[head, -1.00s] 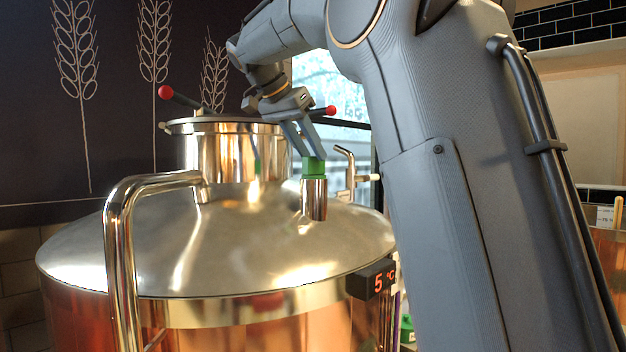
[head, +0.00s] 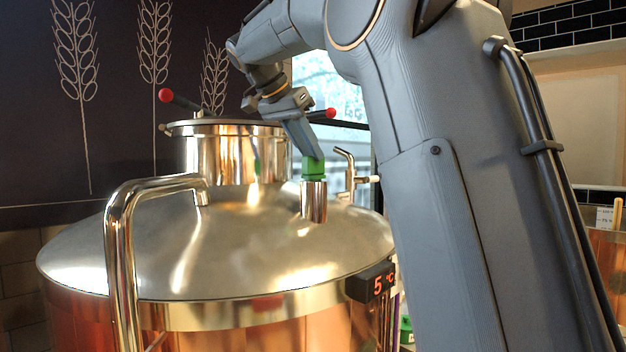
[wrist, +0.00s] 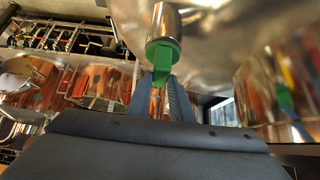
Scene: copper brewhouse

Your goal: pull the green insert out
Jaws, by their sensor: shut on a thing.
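The green insert (head: 313,170) sits at the top of a short shiny metal tube (head: 313,202) that stands on the kettle's domed lid. My gripper (head: 314,158) comes down from the upper left and is shut on the upper part of the insert. In the wrist view the insert (wrist: 163,58) shows a flat tab between the two blue-grey fingers (wrist: 163,82) and a wider round collar against the tube's mouth (wrist: 165,22). Any part of the insert inside the tube is hidden.
The kettle's neck (head: 235,152) with red-knobbed handles (head: 166,95) stands close left of the tube. A small tap (head: 348,175) is close on the right. A bent steel pipe (head: 120,240) rises in front, and a temperature display (head: 372,283) sits on the rim.

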